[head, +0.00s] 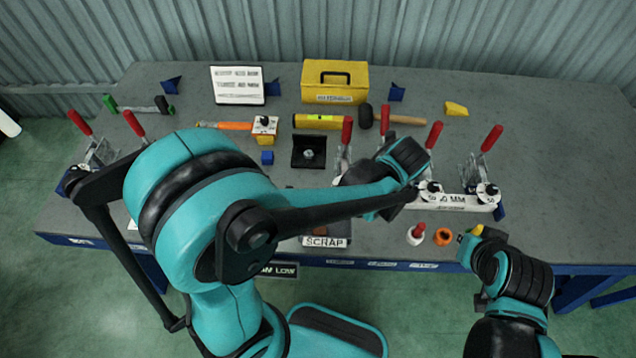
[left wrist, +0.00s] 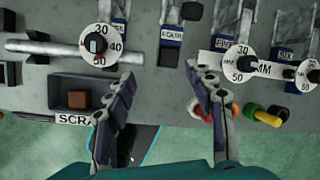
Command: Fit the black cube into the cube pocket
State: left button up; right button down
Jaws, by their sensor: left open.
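My left gripper (left wrist: 160,74) is open, with two separated fingers above the bench and nothing visible between them.
A dark scrap bin (left wrist: 60,100) holds a brown block. Red-handled clamps (head: 490,140) and white dials (head: 487,193) stand along the rail. Red, orange and yellow-green pieces (head: 443,237) stand near the front edge.

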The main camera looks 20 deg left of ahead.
pick_arm(q)
jog(key=s+a+r+n+t, duration=0.1)
jog(key=s+a+r+n, duration=0.2)
jog(key=n, duration=0.6)
jog(key=s+a+r+n+t, duration=0.1)
jog(key=s+a+r+n, duration=0.2)
jog(key=s+a+n, duration=0.3)
jog(key=s+a+r+n+h, duration=0.1)
jog(key=s+a+r+n, duration=0.2)
jog(key=n, duration=1)
jog(key=s+a, duration=0.2)
jog(key=a, duration=0.2)
jog(key=shift+a+t, duration=0.15)
jog(key=shift+t, duration=0.25)
notch_tip(320, 180, down, 4)
jog(key=b, duration=0.4)
jog(key=shift+f, duration=0.15)
